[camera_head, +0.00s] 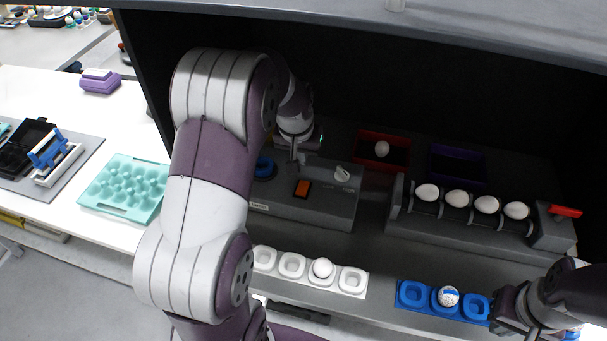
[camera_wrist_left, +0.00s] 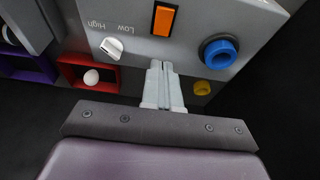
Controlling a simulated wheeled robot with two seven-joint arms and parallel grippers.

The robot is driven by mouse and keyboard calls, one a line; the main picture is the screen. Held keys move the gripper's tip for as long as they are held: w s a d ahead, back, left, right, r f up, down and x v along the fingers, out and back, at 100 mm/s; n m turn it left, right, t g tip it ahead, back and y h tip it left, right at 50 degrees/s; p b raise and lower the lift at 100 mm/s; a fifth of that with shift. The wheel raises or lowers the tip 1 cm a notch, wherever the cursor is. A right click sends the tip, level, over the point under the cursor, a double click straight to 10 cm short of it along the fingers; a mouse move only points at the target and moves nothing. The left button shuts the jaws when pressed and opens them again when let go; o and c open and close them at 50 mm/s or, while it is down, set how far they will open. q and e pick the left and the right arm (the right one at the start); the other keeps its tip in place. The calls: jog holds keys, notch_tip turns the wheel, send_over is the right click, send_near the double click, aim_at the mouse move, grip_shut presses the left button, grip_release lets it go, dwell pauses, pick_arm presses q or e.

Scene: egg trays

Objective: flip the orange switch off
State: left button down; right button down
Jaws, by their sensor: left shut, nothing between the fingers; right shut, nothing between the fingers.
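The orange switch (camera_head: 302,188) is a rocker on top of a grey control box (camera_head: 335,208) in the head view. In the left wrist view the orange switch (camera_wrist_left: 163,20) sits at the top centre, just beyond my fingertips. My left gripper (camera_wrist_left: 162,66) is shut and empty, with its fingertips over the box's edge, short of the switch. In the head view my left gripper (camera_head: 293,155) is behind the switch. Whether the tips touch the box is unclear. My right gripper (camera_head: 508,318) is at the lower right near the blue tray, its fingers mostly hidden.
A white knob (camera_wrist_left: 112,48) marked Low and High and a blue button (camera_wrist_left: 219,53) flank the switch. A red bin (camera_head: 398,160) with an egg is behind the box. An egg roller rack (camera_head: 420,230), white tray (camera_head: 354,281) and blue tray (camera_head: 413,297) stand right and in front.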

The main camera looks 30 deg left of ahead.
aim_at(304, 183)
pick_arm(q)
jog(key=x, duration=0.3)
jog(key=p+x, duration=0.1)
jog(key=x, duration=0.2)
jog(key=s+x, duration=0.1)
jog(key=x, duration=0.2)
jog(key=shift+d+f, duration=0.1)
jog(key=shift+f, duration=0.4)
